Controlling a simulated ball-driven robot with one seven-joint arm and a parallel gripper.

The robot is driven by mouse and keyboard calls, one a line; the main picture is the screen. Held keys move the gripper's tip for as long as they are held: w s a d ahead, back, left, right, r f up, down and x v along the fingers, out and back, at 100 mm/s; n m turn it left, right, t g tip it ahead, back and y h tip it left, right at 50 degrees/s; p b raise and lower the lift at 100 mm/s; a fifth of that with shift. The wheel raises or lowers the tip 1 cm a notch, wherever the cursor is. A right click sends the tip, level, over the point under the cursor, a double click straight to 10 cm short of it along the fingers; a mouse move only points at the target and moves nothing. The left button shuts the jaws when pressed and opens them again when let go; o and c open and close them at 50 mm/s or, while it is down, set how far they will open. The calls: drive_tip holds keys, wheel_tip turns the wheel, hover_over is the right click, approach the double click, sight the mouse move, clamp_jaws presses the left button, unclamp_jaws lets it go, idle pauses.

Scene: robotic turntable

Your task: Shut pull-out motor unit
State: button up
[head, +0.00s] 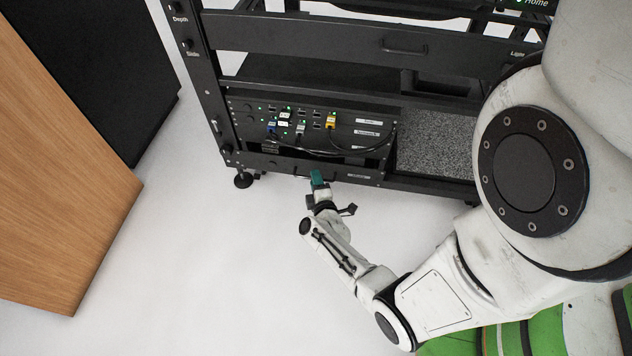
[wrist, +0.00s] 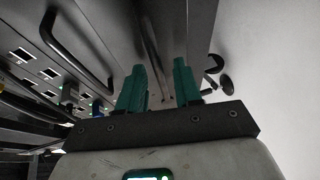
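The low black drawer front (head: 345,174) at the bottom of the rack, with a small pale label, appears to be the motor unit. Its label is too small to read, and how far it is pulled out is hard to tell. My gripper (head: 318,178) is low at this front, left of the label. In the wrist view, the two teal fingers of my gripper (wrist: 160,68) stand apart with a gap between them. A dark panel with a thin bar lies beyond the gap. Whether the fingers touch it cannot be told.
A panel with ports, lit green lights and cables (head: 300,122) sits above the drawer. The rack's left post (head: 207,80) and foot (head: 243,180) stand left of it. A wooden cabinet (head: 60,190) is farther left. The white floor (head: 200,260) in front is clear.

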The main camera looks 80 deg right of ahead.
clamp_jaws()
idle(1.2)
